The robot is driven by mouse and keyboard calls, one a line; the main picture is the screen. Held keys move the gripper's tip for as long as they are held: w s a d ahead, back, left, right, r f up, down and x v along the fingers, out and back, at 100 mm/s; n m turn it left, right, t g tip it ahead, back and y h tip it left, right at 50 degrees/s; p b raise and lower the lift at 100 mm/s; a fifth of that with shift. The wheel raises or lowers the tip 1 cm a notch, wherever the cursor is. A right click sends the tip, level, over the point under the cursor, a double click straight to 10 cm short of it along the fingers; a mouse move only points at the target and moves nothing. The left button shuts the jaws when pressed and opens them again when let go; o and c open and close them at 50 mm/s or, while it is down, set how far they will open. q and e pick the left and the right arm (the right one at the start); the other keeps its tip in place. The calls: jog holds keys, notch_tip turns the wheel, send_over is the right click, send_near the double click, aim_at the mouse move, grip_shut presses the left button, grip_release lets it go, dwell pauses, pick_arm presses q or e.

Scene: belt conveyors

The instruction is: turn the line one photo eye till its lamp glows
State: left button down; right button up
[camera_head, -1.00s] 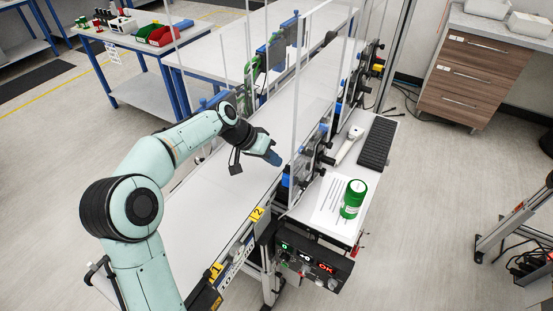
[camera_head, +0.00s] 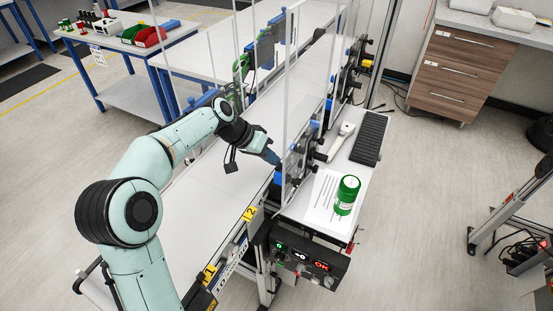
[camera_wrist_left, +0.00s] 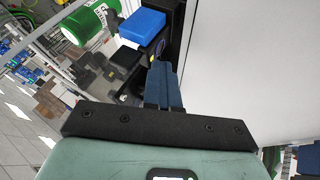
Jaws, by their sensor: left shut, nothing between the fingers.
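A blue block-shaped photo eye (camera_head: 278,178) sits on a dark bracket at the near end of the clear guard, beside the belt. In the left wrist view the blue block (camera_wrist_left: 142,27) is just ahead of the fingers and to their left. I cannot tell which line it belongs to, and no glowing lamp shows on it. My left gripper (camera_head: 271,157) is shut and empty, just above and left of the block. Its blue fingers also show in the wrist view (camera_wrist_left: 163,84); I cannot tell whether they touch the bracket. My right gripper is out of view.
A green-capped canister (camera_head: 347,195) stands on a paper sheet on the side shelf, with a handheld scanner (camera_head: 341,141) behind it. A control box (camera_head: 310,259) with lit displays hangs at the near end. The white belt (camera_head: 190,215) is clear under my arm.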

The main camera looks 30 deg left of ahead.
pick_arm(q)
jog(key=shift+d+f, duration=0.15)
jog(key=shift+d, duration=0.15)
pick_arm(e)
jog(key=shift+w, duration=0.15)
pick_arm(q)
jog(key=shift+s, duration=0.1)
jog(key=shift+s+f+b, duration=0.15)
jog(key=shift+s+b, duration=0.25)
jog(key=shift+s, duration=0.05)
jog(key=shift+s+r, duration=0.2)
jog(key=shift+s, duration=0.2)
jog(key=v, duration=1.3)
jog(key=shift+a, duration=0.4)
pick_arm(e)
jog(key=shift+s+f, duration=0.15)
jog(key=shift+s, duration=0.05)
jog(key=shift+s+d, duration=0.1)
